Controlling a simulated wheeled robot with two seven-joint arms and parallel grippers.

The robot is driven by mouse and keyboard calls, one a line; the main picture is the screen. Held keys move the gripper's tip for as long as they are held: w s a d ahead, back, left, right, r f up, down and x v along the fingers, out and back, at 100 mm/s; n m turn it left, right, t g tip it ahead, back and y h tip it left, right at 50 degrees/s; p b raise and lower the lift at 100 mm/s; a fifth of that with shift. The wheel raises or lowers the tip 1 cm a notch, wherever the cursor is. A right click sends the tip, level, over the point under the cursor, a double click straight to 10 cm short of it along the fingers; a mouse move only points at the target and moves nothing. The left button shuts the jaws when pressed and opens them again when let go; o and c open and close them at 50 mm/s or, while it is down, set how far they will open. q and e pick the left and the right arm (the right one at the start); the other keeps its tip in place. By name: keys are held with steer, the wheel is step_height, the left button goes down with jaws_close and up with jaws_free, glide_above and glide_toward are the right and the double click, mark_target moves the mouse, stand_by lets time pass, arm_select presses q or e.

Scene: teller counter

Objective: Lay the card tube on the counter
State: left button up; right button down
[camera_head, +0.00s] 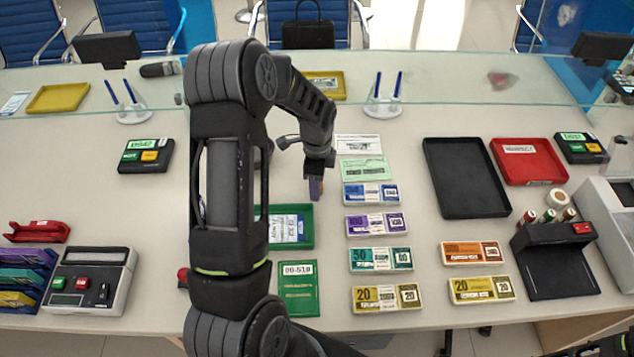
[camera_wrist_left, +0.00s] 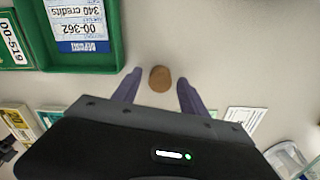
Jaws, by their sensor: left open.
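The card tube (camera_wrist_left: 160,79) shows in the left wrist view as a round brown end seen from above, so it looks upright. It lies between the two purple fingers of my left gripper (camera_wrist_left: 156,88), with a gap on each side. In the head view my left gripper (camera_head: 316,187) points down over the counter (camera_head: 400,135), just above the green tray's right side. I cannot make out the tube there; my arm and gripper seem to hide it.
A green tray (camera_head: 307,240) with a deposit slip is close by, with a green passbook (camera_head: 298,290) in front. Banknote bundles (camera_head: 375,223) line its right. A black tray (camera_head: 465,178) and red tray (camera_head: 530,162) stand further right. A glass screen (camera_head: 450,85) runs behind.

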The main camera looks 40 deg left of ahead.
arm_select(q)
step_height(320, 180, up, 12)
steer(key=b, duration=0.2)
